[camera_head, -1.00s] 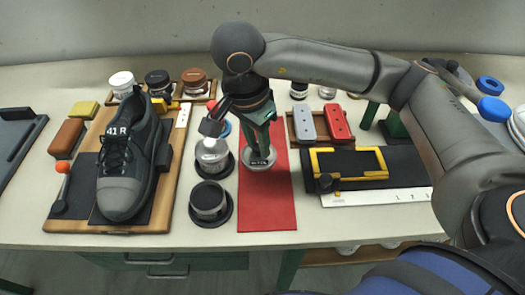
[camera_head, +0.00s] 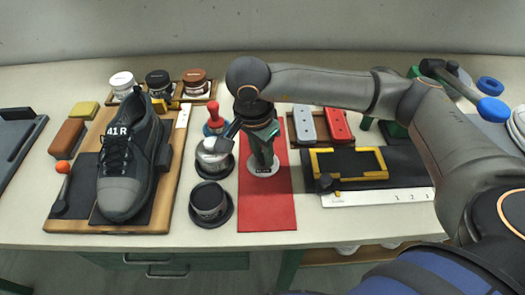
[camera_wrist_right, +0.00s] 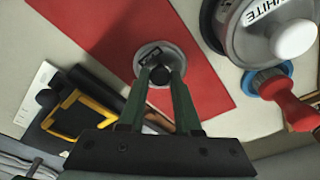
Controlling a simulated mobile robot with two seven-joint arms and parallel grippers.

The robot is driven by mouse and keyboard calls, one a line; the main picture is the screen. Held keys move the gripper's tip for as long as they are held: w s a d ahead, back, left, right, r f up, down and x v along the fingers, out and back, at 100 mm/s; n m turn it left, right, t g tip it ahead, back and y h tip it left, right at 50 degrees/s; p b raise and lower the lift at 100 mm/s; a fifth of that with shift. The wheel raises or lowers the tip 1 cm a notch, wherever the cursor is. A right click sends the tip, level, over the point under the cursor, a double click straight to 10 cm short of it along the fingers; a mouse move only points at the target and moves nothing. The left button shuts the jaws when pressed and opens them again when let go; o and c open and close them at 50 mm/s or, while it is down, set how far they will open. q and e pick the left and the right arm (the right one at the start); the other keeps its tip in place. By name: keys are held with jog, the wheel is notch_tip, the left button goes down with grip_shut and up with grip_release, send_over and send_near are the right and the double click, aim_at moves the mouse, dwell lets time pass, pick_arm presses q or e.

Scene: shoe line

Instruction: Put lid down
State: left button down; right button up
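A round silver lid (camera_head: 264,168) with a dark knob is over the red mat (camera_head: 266,213). The lid also shows in the right wrist view (camera_wrist_right: 147,56), with a small dark label on top. My right gripper (camera_head: 262,158) points down at the lid, its two green fingers on either side of the knob. It looks shut on the knob, which the fingers partly hide. I cannot tell whether the lid touches the mat. An open dark tin (camera_head: 209,203) stands left of the mat. My left gripper is not in view.
A silver tin marked WHITE (camera_wrist_right: 262,32) stands close left of my right gripper in the head view, before a red-handled tool (camera_head: 215,118). A dark shoe (camera_head: 124,170) lies on a wooden board at left. The mat's front part is clear.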

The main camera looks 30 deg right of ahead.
aim_at(257, 168)
jog(key=o, duration=0.4)
jog(key=shift+r, duration=0.1)
jog(key=shift+r+p, duration=0.2)
jog(key=shift+p, duration=0.15)
notch_tip(257, 168, up, 12)
jog(key=a, duration=0.1)
jog(key=shift+s+a+f, duration=0.15)
jog(key=shift+s+a, duration=0.15)
jog(key=shift+a, duration=0.05)
